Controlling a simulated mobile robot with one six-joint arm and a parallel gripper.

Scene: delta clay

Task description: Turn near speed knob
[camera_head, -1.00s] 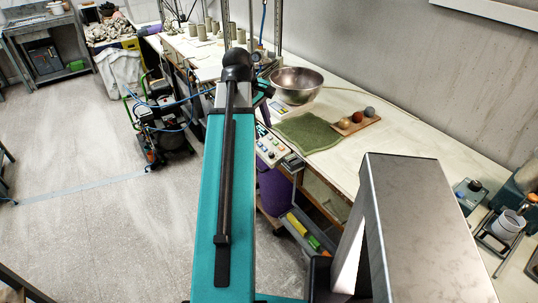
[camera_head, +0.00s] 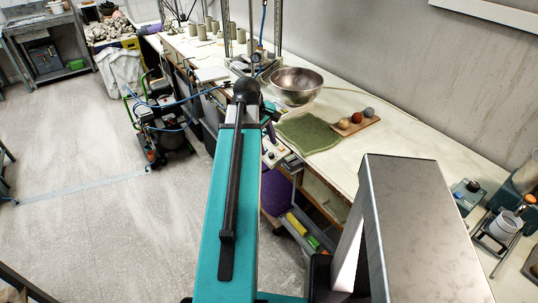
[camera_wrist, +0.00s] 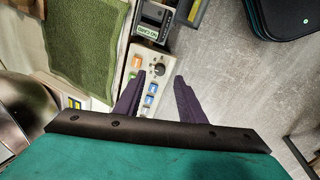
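In the wrist view the knob lies between the tips of my gripper (camera_wrist: 158,77), whose two purple fingers stand apart with nothing held. I cannot tell how far the fingertips are above the knob, or whether they touch it. In the head view part of the panel (camera_head: 272,153) shows at the bench's front edge, to the right of my teal arm.
A green cloth (camera_head: 309,132) lies on the bench behind the panel, with a board of several balls (camera_head: 356,122) beside it. A metal bowl (camera_head: 297,85) stands farther back. A dark device with a label (camera_wrist: 154,25) adjoins the panel. Open floor (camera_head: 80,230) lies left.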

